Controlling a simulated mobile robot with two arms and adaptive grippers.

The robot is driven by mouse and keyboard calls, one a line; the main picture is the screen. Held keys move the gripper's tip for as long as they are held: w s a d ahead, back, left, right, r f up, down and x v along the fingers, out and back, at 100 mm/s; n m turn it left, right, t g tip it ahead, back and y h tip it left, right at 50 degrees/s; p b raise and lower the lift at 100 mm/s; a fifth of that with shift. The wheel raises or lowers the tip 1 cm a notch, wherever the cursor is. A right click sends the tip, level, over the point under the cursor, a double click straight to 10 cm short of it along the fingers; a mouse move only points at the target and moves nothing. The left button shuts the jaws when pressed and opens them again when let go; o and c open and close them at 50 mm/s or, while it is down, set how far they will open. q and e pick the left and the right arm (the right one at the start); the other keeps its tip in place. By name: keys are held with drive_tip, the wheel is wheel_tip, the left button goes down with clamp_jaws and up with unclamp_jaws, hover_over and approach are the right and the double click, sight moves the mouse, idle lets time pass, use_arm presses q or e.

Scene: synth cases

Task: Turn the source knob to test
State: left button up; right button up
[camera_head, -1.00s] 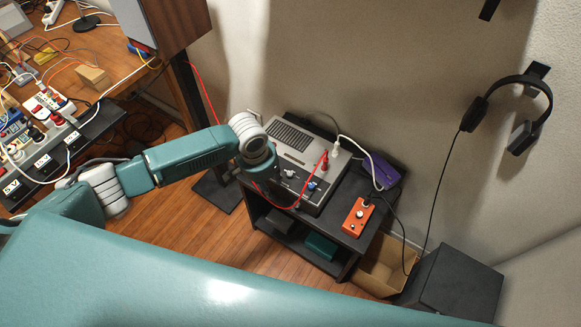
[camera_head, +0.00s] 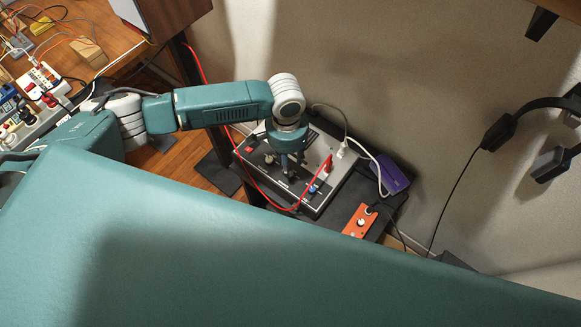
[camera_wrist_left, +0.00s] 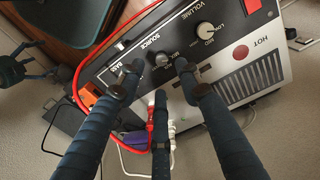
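A grey and black amplifier unit (camera_head: 314,208) sits on a dark stand, with knobs on its black panel. In the left wrist view the small round source knob (camera_wrist_left: 162,59) is beside the SOURCE label, and the volume knob (camera_wrist_left: 205,31) is further right. My left gripper (camera_head: 291,172) points down over the panel; in the wrist view its three dark fingers (camera_wrist_left: 160,76) are spread around the source knob with gaps between them. Contact with the knob is not visible. The knob's pointer is too small to read. My right gripper is not in view.
A red plug and cable (camera_head: 328,165) and a white plug (camera_head: 341,153) stand on the unit near the gripper. An orange box (camera_head: 359,221) and a purple box (camera_head: 390,176) lie to the right. Headphones (camera_head: 540,125) hang on the wall. A cluttered wooden bench (camera_head: 100,45) is at left.

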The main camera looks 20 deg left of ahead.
use_arm(q)
wheel_tip(320, 180, down, 7)
drive_tip(key=shift+w+d, duration=0.1)
idle(0.3)
clamp_jaws()
